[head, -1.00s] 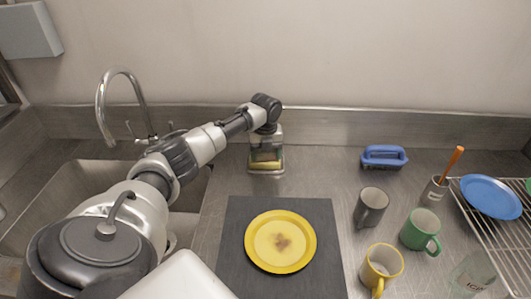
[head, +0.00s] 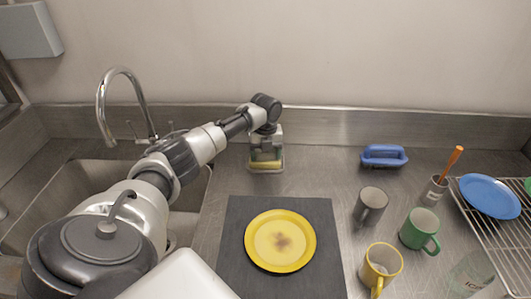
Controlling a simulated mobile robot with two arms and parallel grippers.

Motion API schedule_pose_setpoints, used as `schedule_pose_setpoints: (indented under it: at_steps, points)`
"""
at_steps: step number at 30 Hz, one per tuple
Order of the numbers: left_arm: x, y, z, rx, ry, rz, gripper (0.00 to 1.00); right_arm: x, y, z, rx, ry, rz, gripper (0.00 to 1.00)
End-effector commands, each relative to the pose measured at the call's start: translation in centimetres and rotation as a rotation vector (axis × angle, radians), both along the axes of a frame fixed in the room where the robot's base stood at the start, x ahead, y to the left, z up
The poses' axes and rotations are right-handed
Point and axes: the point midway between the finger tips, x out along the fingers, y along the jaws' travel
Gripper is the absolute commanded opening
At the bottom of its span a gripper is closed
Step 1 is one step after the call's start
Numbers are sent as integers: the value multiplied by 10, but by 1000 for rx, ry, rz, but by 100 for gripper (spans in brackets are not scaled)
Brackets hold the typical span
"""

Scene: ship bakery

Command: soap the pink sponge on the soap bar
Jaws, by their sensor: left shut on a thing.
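My left gripper (head: 265,147) points down over a small clear dish (head: 279,168) near the back wall, right of the sink. It is shut on a small sponge-like block (head: 265,156) that looks yellowish-green, not pink. A yellow bar (head: 265,165), which looks like the soap, shows in the dish right under the block. The two look to be touching or very close; I cannot tell which. The gripper hides most of the block. No pink sponge is visible. My right gripper is not in view.
A yellow stained plate (head: 282,241) lies on a dark mat (head: 232,262) in front. A faucet (head: 103,115) and sink (head: 70,190) are at left.

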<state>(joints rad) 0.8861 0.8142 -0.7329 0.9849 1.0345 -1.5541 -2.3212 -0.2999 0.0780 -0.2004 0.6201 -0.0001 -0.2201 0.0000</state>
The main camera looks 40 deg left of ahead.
Motion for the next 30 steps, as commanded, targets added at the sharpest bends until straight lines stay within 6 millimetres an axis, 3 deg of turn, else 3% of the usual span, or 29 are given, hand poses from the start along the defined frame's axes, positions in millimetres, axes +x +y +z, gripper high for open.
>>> schedule_pose_setpoints:
  at_steps: [24,30]
  points:
    - [0,0,63,0,1,-1,54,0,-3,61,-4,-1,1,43]
    - [0,0,70,0,1,-1,54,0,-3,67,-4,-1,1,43]
